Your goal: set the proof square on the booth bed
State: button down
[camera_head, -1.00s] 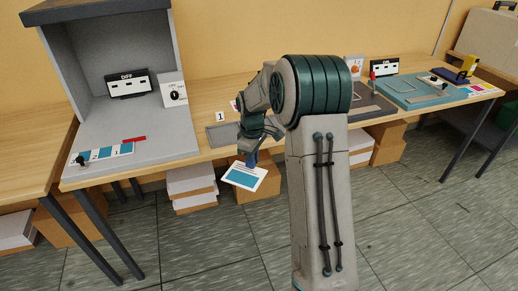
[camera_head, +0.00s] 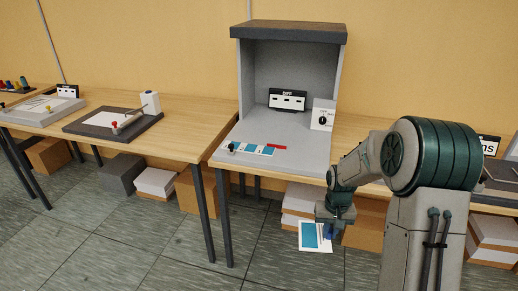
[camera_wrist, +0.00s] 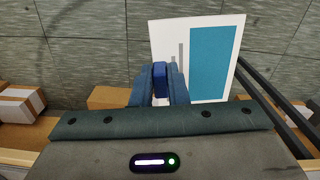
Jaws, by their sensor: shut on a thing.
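The proof square (camera_head: 314,236) is a white sheet with a blue block and a grey strip. My gripper (camera_head: 334,228) is shut on its edge and holds it low, in front of the table edge. In the wrist view the proof square (camera_wrist: 212,62) stands out beyond my closed fingers (camera_wrist: 160,82), with a small dark-blue piece between them. The booth is a grey open-fronted box with a dark top. Its bed (camera_head: 300,158) lies up and to the left of my gripper. A strip of blue and white patches (camera_head: 250,149) and a red bar (camera_head: 277,147) lie on the bed.
The left table (camera_head: 190,133) holds a dark board with a white sheet (camera_head: 105,120). Cartons (camera_head: 157,182) sit under the tables.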

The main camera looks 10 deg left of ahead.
aim_at(280, 140)
jog(key=u, duration=0.35)
jog(key=k, duration=0.45)
jog(key=u, duration=1.1)
jog(key=i, duration=1.05)
jog(key=z, duration=0.25)
